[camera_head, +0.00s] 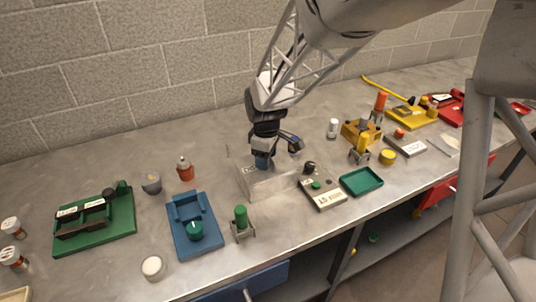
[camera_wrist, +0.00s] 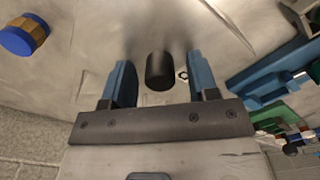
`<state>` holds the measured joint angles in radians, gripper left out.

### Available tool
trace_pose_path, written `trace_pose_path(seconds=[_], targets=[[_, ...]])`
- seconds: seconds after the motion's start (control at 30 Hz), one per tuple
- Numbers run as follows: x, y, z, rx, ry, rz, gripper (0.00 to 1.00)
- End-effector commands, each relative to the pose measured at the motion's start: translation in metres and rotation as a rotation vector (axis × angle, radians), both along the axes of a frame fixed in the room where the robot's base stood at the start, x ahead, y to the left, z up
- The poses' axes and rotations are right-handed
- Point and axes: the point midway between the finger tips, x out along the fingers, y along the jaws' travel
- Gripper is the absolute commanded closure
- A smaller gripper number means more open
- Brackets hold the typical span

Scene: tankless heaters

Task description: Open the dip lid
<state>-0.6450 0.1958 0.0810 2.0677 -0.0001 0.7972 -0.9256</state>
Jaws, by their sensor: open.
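A clear, see-through box (camera_head: 262,182) stands on the bench below my gripper (camera_head: 279,156) in the head view; its lid cannot be told apart clearly from its walls. My gripper is open, with its blue fingers apart. In the wrist view a black cylindrical knob (camera_wrist: 160,71) shows between the fingers of my gripper (camera_wrist: 158,62), with gaps on both sides. Whether the knob belongs to the clear lid is hard to tell, and its depth relative to the fingertips is unclear.
A grey device with a black knob (camera_head: 324,193) and a green tray (camera_head: 361,181) sit to the right of the box. A green cylinder in a stand (camera_head: 241,219) and a blue fixture (camera_head: 190,238) are front left. Bare bench lies behind the box.

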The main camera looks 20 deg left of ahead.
Motion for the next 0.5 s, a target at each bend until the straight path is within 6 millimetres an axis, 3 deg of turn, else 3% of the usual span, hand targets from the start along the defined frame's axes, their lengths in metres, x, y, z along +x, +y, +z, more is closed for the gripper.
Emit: trace_pose_path(seconds=[0.07,0.4,0.5], targets=[[0.0000,0.0000,0.0001,0.000,0.000,0.000,0.47],[0.0001,0.0000,0.0002,0.000,0.000,0.000,0.99],[0.0001,0.0000,0.0002,0.000,0.000,0.000,1.00]])
